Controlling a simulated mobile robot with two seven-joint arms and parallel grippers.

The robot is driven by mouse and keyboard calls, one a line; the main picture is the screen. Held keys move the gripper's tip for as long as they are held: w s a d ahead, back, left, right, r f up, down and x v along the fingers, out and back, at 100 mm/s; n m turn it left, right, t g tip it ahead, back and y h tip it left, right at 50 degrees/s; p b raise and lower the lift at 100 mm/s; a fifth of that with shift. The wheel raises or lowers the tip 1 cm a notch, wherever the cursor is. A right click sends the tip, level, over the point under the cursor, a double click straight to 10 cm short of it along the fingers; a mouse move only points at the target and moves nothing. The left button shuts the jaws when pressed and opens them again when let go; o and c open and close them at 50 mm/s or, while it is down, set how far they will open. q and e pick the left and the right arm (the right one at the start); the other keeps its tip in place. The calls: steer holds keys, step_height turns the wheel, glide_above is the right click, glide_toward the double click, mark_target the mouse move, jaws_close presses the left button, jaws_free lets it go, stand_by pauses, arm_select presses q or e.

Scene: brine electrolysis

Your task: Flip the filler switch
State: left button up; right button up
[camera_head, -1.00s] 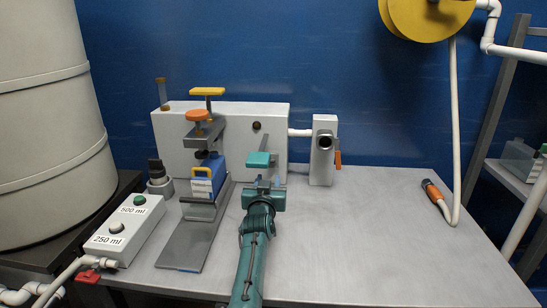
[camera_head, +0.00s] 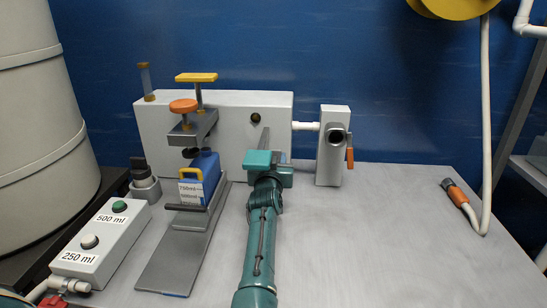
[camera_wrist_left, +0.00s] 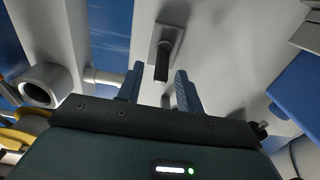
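The filler switch (camera_wrist_left: 163,62) shows in the left wrist view as a short black lever on a grey square plate, on the pale face of the filler box (camera_head: 215,108). My left gripper (camera_wrist_left: 159,87) is open, with its two blue-grey fingers apart. The lever's tip lies between or just ahead of the fingertips; contact cannot be told. In the head view my left gripper (camera_head: 265,155) is close to the box front, right of the blue container (camera_head: 205,172), and hides the switch. My right gripper is not in view.
A press stand with an orange knob (camera_head: 184,105) is left of my arm. A grey nozzle unit (camera_head: 330,150) with an orange handle is at right. A button box (camera_head: 103,237) is front left. A hose connector (camera_head: 455,192) lies far right.

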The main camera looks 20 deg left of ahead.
arm_select(q)
steer(key=shift+w, duration=0.15)
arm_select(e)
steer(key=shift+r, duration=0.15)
arm_select(q)
steer(key=shift+r, duration=0.1)
steer(key=shift+c, duration=0.6)
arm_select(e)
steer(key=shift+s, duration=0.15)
arm_select(q)
jaws_close()
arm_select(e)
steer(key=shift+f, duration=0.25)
